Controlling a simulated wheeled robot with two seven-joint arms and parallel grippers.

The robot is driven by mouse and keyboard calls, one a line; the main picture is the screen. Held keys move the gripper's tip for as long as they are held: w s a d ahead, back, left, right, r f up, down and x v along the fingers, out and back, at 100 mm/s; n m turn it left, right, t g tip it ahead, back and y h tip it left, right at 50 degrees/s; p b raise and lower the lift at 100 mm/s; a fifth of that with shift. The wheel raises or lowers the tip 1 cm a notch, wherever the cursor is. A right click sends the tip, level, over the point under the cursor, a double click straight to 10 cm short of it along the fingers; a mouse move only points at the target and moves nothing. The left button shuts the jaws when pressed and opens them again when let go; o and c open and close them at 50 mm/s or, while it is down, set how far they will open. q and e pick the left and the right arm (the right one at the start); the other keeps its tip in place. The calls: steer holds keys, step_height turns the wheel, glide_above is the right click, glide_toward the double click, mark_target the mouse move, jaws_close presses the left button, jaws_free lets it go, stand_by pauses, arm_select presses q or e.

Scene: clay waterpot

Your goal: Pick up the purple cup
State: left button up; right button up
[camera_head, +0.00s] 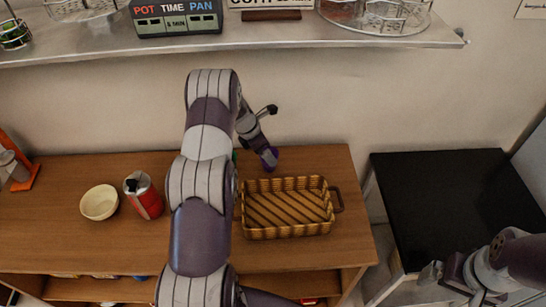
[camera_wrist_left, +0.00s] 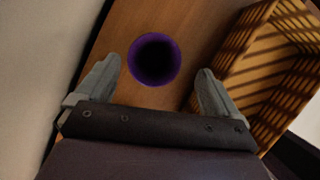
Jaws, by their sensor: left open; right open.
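The purple cup (camera_wrist_left: 154,59) stands upright on the wooden table, its round purple rim and dark inside seen from above in the left wrist view. In the head view a small purple part of the cup (camera_head: 273,160) shows at the table's back, behind the basket. My left gripper (camera_wrist_left: 157,80) is open and empty, with one finger on each side of the cup's near edge. No contact with the cup is visible. In the head view my left arm hides much of this area. My right gripper (camera_head: 432,275) is open and away at the lower right.
A woven basket (camera_head: 285,233) stands just right of the cup, close to my left gripper. A red can (camera_head: 148,203) and a cream bowl (camera_head: 99,202) are to the left. A shelf (camera_head: 250,42) runs above. A black-topped counter (camera_head: 440,190) is at right.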

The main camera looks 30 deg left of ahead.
arm_select(q)
steer(key=f, duration=0.1)
steer(key=w+f+p, duration=0.1)
steer(key=f, duration=0.1)
steer(key=shift+a+f, duration=0.1)
steer(key=shift+f, duration=0.15)
steer(key=p+x, duration=0.1)
steer(key=x, duration=0.3)
steer(key=shift+r+p, duration=0.1)
steer(key=shift+p, duration=0.25)
steer(key=shift+w+d+f, duration=0.1)
steer(key=shift+d+f, duration=0.1)
steer(key=shift+f, duration=0.05)
steer(key=shift+a, duration=0.15)
arm_select(e)
steer(key=r, duration=0.3)
steer(key=shift+a, duration=0.4)
arm_select(q)
steer(key=c, duration=1)
